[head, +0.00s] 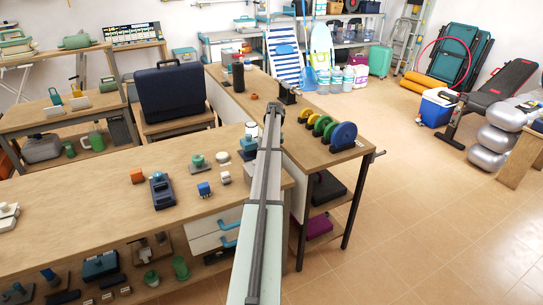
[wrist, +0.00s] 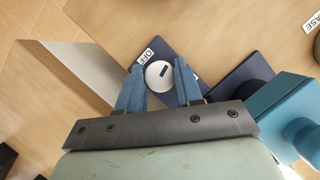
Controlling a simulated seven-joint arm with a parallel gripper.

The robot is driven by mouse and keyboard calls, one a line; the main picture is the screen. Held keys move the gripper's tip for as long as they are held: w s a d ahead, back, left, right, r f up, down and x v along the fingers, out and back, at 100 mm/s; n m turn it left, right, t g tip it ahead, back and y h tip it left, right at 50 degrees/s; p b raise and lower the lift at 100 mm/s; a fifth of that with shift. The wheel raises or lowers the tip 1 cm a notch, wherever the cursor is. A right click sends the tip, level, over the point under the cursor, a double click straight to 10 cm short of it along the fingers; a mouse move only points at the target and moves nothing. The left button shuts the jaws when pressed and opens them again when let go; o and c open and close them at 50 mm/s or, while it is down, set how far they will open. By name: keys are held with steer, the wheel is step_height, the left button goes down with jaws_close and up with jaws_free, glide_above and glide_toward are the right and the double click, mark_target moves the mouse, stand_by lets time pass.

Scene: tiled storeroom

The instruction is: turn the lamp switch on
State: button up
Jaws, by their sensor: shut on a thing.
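In the wrist view a round white knob (wrist: 158,75) with a short dark mark sits on a dark blue plate (wrist: 178,52). A white label reading OFF (wrist: 147,56) lies beside the knob, at its upper left. A second small label, mostly hidden by the right finger, shows at the lower right. My gripper (wrist: 159,68) has its two blue fingers on either side of the knob and is shut on it. In the head view my arm reaches over the workbench, and I cannot make out the fingers or the knob there.
In the wrist view a dark blue plate with a round part (wrist: 255,70) and a teal block (wrist: 275,110) stand close on the right. In the head view the wooden bench (head: 90,185) carries several small devices, and coloured discs (head: 343,135) stand right of my arm.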

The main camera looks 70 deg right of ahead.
steer(key=shift+s+m+t, duration=0.1)
steer(key=shift+m+t, duration=0.5)
steer(key=shift+m, duration=0.8)
steer(key=o, duration=1)
steer(key=shift+o, duration=0.2)
steer(key=shift+r, duration=0.1)
steer(key=v, duration=0.7)
steer(key=shift+r, duration=0.2)
steer(key=shift+d, duration=0.1)
